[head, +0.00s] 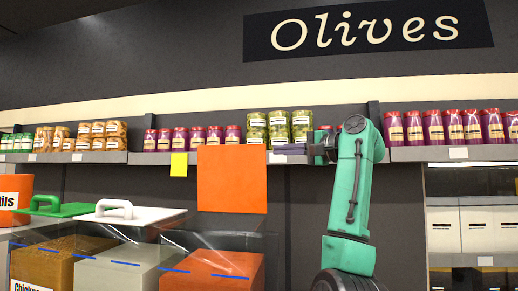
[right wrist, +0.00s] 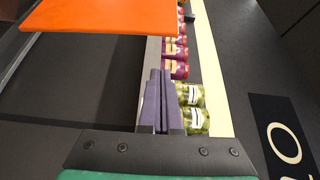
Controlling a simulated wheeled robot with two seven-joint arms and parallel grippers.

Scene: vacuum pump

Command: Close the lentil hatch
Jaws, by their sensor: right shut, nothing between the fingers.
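The orange hatch panel (head: 232,180) stands upright, raised above the clear bin with orange contents (head: 212,270). I take it as the lentil hatch; no label shows on it. Its underside or face also shows at the top left of the right wrist view (right wrist: 105,16). My right gripper (head: 278,149) is just right of the panel's upper right edge in the head view, level with the jar shelf. Its fingers are shut and empty, pointing left; whether they touch the panel I cannot tell. The shut fingers also show in the right wrist view (right wrist: 157,75). My left gripper is out of view.
A green lid (head: 60,207) and a white lid (head: 125,216) with handles lie closed on the neighbouring bins. An orange bucket (head: 14,198) stands at far left. A shelf (head: 190,158) with several jars, including green olive jars (head: 278,125), runs behind my right gripper.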

